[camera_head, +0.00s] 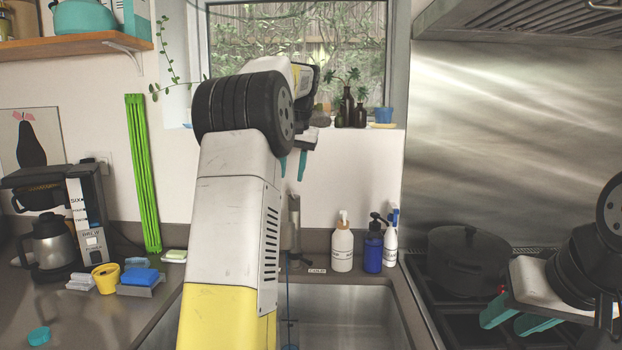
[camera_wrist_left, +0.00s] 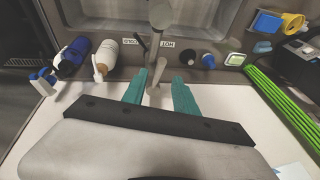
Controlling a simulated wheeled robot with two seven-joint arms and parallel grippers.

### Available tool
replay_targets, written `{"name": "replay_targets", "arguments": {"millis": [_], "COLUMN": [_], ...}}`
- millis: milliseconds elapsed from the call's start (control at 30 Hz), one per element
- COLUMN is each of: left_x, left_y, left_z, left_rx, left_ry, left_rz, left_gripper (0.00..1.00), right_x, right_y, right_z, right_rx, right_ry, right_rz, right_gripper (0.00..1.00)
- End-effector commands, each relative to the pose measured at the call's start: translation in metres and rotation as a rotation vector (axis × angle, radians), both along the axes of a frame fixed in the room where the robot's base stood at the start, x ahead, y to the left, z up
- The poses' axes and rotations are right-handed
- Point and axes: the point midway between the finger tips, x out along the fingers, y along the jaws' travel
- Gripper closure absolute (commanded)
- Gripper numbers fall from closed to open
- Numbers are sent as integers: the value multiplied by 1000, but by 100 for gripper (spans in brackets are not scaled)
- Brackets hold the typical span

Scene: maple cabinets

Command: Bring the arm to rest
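My left arm stretches up over the sink in the head view. Its gripper (camera_head: 293,166) points down in front of the wall below the window, its teal fingers apart. In the left wrist view the two fingers of the left gripper (camera_wrist_left: 156,92) are apart with nothing held between them, and the faucet (camera_wrist_left: 160,45) shows beyond. My right gripper (camera_head: 517,318) is at the lower right of the head view, low over the stove. Its teal fingers look slightly apart, with nothing seen between them.
A black pot (camera_head: 468,262) stands on the stove near my right gripper. White (camera_head: 342,246) and blue (camera_head: 373,248) bottles stand behind the sink (camera_head: 345,308). A coffee maker (camera_head: 62,215), yellow cup (camera_head: 105,277) and blue sponge (camera_head: 140,276) are on the left counter. A green rack (camera_head: 143,175) leans on the wall.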

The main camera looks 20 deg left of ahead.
Motion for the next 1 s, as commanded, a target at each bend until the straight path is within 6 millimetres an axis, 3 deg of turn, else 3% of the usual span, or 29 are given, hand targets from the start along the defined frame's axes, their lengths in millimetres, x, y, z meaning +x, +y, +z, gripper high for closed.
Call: {"name": "replay_targets", "arguments": {"millis": [333, 467, 567, 767, 1000], "left_x": [0, -10, -34, -113, -221], "left_y": [0, -4, -16, -60, -118], "left_z": [0, 3, 7, 4, -34], "left_rx": [0, -17, -52, -158, -259], "left_ry": [0, -11, -37, -118, -214], "left_rz": [0, -11, -36, -120, -207], "left_gripper": [65, 65, 65, 65, 65], "right_x": [0, 0, 0, 0, 0], "right_y": [0, 0, 0, 0, 0], "right_z": [0, 0, 0, 0, 0], "right_rx": [0, 0, 0, 0, 0], "right_ry": [0, 0, 0, 0, 0], "right_rz": [0, 0, 0, 0, 0], "right_gripper": [64, 64, 64, 64, 64]}}
